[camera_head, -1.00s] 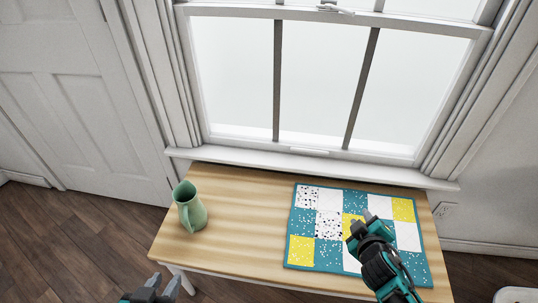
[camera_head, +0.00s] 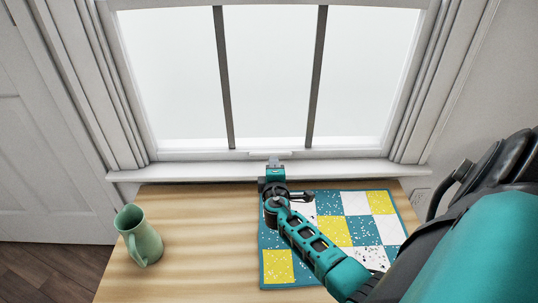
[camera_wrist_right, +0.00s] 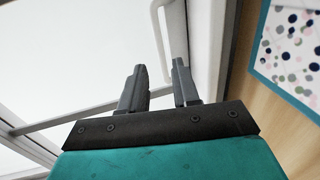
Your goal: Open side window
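The side window (camera_head: 265,80) has a white frame, dark vertical bars and bright panes, and its lower sash looks shut down at the sill. The white sash handle (camera_wrist_right: 160,35) shows in the right wrist view on the bottom rail, just beyond the fingertips and roughly in line with the gap between them. My right gripper (camera_head: 274,158) reaches across the table to the bottom rail in the head view, partly hiding the handle. In the right wrist view its two grey fingers (camera_wrist_right: 159,66) are apart with nothing held between them. My left gripper is not in view.
The wooden table (camera_head: 190,215) stands below the window sill (camera_head: 180,171). A green pitcher (camera_head: 140,240) stands at its left. A checkered quilt (camera_head: 337,230) lies at the right under my right arm. The table between pitcher and quilt is clear.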

